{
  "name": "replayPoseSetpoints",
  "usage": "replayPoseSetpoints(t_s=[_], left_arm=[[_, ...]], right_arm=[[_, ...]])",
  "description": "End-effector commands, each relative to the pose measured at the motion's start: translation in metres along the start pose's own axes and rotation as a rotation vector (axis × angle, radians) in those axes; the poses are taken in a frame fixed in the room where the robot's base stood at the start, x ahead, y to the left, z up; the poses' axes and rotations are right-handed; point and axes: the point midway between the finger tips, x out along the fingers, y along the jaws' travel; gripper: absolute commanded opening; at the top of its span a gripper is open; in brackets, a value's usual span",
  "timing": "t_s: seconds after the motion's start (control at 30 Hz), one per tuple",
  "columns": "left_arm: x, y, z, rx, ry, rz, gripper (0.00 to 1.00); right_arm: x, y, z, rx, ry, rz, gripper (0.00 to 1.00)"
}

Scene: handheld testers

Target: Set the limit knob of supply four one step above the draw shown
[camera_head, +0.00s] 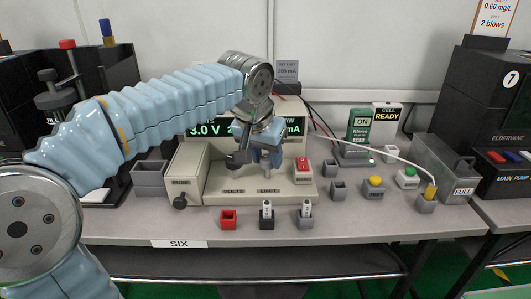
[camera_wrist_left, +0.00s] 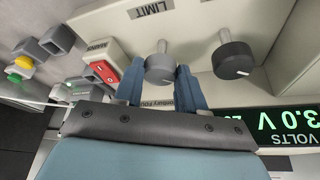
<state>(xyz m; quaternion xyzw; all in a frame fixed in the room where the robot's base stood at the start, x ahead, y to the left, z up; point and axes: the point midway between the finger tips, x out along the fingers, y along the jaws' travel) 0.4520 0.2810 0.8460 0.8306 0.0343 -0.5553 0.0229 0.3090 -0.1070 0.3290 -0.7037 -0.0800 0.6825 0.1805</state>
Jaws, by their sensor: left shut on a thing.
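The supply (camera_head: 215,185) stands in the middle of the bench, with knobs marked VOLTS and LIMIT on its front. My left gripper (camera_wrist_left: 158,82) is shut on the limit knob (camera_wrist_left: 159,66), with one blue finger on each side of it. The dark volts knob (camera_wrist_left: 232,60) is beside it, untouched, with a white pointer line. In the head view my left gripper (camera_head: 266,152) largely hides the limit knob. The green display (camera_head: 205,130) reads 3.0 V; its mA figure is mostly hidden by my arm. My right gripper is out of view.
A red rocker switch (camera_head: 303,166) sits right of the limit knob. A small card (camera_head: 287,71) stands behind the supply. Red and grey holders (camera_head: 228,220) line the front edge. A green tester (camera_head: 360,124) and a pale cable are to the right.

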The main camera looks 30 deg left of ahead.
Motion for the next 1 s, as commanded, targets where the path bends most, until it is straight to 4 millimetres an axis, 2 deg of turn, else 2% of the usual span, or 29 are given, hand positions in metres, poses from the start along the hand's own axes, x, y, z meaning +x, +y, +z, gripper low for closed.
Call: replayPoseSetpoints(t_s=[0.33,0.8,0.83,0.97,1.0], left_arm=[[-0.0006,0.0012,-0.0008,-0.117,0.002,-0.048,0.09],[-0.0005,0.0012,-0.0007,-0.131,0.002,-0.054,0.09],[-0.0006,0.0012,-0.0007,-0.131,0.002,-0.054,0.44],[-0.0004,0.0012,-0.0006,-0.131,0.002,-0.054,0.64],[-0.0004,0.0012,-0.0005,-0.131,0.001,-0.054,0.65]], right_arm=[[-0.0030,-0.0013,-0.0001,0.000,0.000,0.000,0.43],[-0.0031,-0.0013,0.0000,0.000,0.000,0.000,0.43],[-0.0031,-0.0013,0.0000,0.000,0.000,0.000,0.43],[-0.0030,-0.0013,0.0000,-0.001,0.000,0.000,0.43],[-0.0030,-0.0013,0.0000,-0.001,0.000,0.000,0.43]])
